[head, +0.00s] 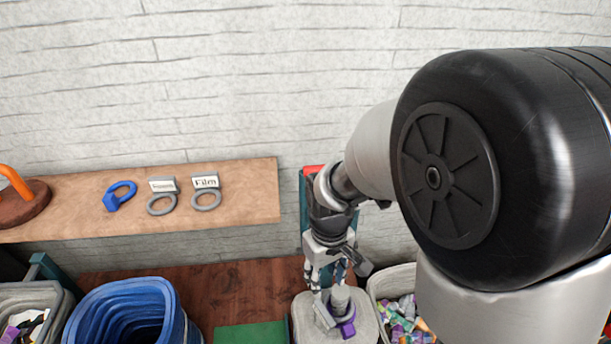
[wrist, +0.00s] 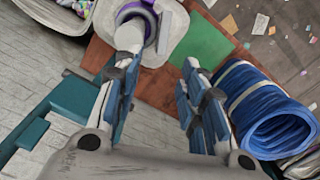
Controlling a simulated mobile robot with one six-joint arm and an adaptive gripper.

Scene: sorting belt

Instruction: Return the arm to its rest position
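My gripper (head: 326,275) hangs down in the head view at the end of my bent arm, low and right of the wooden shelf. In the wrist view my gripper (wrist: 160,58) has its two fingers well apart with nothing between them. A pale stand (head: 364,327) with a grey post (head: 340,299) is just below the fingers in the head view. A purple ring (head: 347,328) sits around the base of the post. The post and purple ring (wrist: 165,35) also show near the fingertips in the wrist view. Whether the fingers touch the post cannot be told.
The wooden shelf (head: 100,222) holds a blue ring tag (head: 118,196), two grey labelled ring tags, one reading "Film" (head: 206,181), and an orange handle on a brown base. Below are a blue bin (head: 85,311), a green mat (head: 250,334) and a scrap bin (head: 378,285). A teal frame (wrist: 34,134) stands nearby.

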